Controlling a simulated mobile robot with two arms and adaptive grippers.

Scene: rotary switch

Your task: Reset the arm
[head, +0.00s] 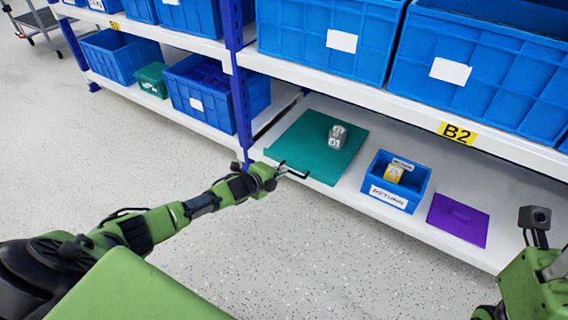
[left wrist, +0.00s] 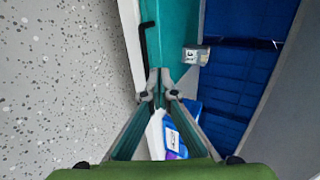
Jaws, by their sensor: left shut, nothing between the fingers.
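My left arm reaches in from the left in the head view. Its gripper (head: 283,171) is at the front edge of a teal board (head: 298,135) on the lower shelf, shut and empty. In the left wrist view the shut fingertips (left wrist: 160,90) meet in the middle. A black bent bar (left wrist: 148,42) lies at the edge of the teal board, just beyond the fingertips; I cannot tell whether they touch. Part of my right arm shows at the lower right of the head view, but its gripper is out of view.
A small grey labelled box (head: 337,136) sits on the teal board. To its right are a blue RETURN bin (head: 396,181) with a yellow-and-grey item inside and a purple board (head: 459,218). The white shelf above holds large blue crates (head: 330,40). The speckled floor in front is clear.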

